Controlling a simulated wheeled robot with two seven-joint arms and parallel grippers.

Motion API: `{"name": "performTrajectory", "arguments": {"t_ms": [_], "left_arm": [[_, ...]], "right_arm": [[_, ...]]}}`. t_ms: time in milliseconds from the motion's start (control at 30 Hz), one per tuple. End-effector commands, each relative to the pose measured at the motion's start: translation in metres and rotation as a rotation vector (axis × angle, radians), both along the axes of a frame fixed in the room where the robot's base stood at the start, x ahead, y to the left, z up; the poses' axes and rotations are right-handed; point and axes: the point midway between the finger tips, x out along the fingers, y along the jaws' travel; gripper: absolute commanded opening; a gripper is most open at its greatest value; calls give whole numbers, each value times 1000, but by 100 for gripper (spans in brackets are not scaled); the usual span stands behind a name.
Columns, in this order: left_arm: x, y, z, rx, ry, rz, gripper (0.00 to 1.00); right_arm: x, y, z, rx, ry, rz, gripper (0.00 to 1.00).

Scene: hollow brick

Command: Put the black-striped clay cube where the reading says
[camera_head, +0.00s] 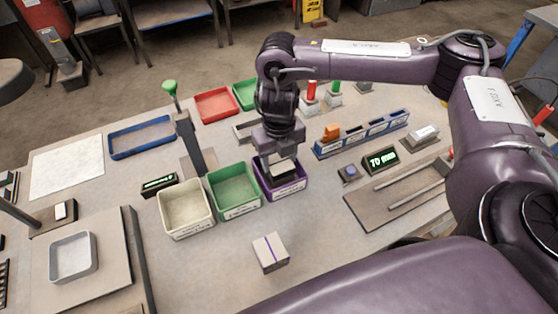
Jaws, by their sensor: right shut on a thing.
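My right gripper (279,157) points down at the purple bin (293,192). It is shut on a pale block with a dark band (285,173), which looks like the black-striped clay cube; the fingers hide part of it. The block is at the bin's mouth, and I cannot tell whether it touches the bin floor. A lit display (382,160) shows green characters that look like "70 mm". A second small display (158,183) behind the white bin is too small to read. My left gripper is not in view.
A green bin (235,210) and a white bin (186,231) stand left of the purple one. A pale cube with a purple stripe (270,253) lies in front. A blue rack (350,146) and a rail fixture (395,204) are at right. A post (190,145) rises behind the bins.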

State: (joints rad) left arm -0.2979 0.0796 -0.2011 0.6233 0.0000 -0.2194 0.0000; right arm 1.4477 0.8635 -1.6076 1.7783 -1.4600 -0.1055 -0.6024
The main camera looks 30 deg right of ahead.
Motion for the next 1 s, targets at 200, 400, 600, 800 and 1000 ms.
{"name": "performTrajectory", "arguments": {"t_ms": [200, 400, 600, 800, 1000], "left_arm": [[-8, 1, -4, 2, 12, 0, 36], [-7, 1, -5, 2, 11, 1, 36], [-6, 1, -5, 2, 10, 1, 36], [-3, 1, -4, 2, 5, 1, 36], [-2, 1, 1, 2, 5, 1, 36]], "right_arm": [[1, 0, -10, 1, -2, -1, 21], [0, 0, -11, 1, -1, -1, 21], [0, 0, -13, 0, -1, -1, 63], [0, 0, -12, 0, -1, -1, 63], [1, 0, 5, 1, -5, 2, 63]]}}
